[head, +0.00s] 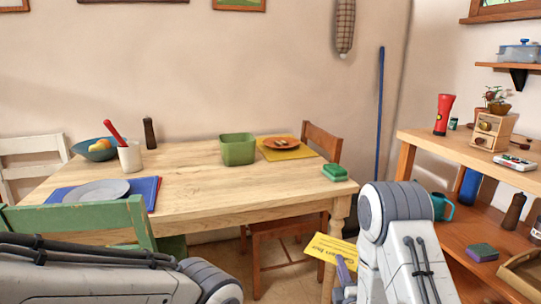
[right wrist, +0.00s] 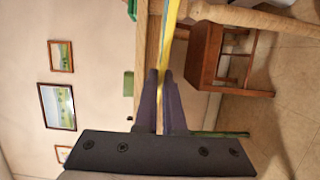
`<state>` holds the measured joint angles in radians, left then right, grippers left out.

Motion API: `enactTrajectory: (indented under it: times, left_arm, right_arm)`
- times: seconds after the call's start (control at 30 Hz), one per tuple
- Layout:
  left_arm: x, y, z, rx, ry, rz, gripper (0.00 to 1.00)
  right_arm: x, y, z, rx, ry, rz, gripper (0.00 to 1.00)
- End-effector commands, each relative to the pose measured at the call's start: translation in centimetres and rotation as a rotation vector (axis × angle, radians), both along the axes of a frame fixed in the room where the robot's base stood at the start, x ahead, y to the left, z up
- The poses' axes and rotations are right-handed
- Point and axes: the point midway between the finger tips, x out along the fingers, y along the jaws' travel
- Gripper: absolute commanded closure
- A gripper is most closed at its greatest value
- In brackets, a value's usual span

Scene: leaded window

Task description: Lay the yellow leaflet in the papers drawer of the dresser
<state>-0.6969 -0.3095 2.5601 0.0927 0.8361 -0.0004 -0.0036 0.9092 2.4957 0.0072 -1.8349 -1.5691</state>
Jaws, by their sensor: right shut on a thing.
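The yellow leaflet (head: 330,249), with dark print, is held in my right gripper (head: 345,275), low in front of the wooden table's right end. In the right wrist view the leaflet (right wrist: 170,22) shows nearly edge-on, pinched between the dark fingers of the gripper (right wrist: 160,75). A wooden shelf unit (head: 420,138) stands at the right; I cannot tell whether it is the dresser. No papers drawer can be made out. My left arm enters at the lower left, but its gripper is out of view.
The table (head: 200,180) holds a green bin (head: 238,149), plates and a blue bowl (head: 88,151). A brown chair (head: 275,250) stands at its front right side. The shelf unit carries a red flashlight (head: 443,114) and a small drawer box (head: 492,131). A green chair (head: 85,222) stands at left.

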Motion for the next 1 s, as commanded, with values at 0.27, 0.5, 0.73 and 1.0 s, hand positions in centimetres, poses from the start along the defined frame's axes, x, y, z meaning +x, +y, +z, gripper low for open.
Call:
enactTrajectory:
  times: [0.27,0.5,0.73,1.0]
  left_arm:
    - [0.0,0.0,5.1,-0.001,-0.001,0.0,0.57]
    - [0.0,0.0,11.4,-0.001,-0.001,0.0,0.57]
    - [0.0,0.0,17.7,-0.001,-0.001,0.0,0.57]
    - [0.0,0.0,24.7,-0.001,-0.001,0.0,0.57]
  right_arm:
    - [0.0,0.1,5.1,0.0,0.0,0.003,1.0]
    - [0.1,0.1,11.5,0.0,0.0,0.003,1.0]
    - [0.1,0.1,17.7,0.0,0.0,0.003,1.0]
    - [0.1,0.1,24.7,0.0,0.0,0.003,1.0]
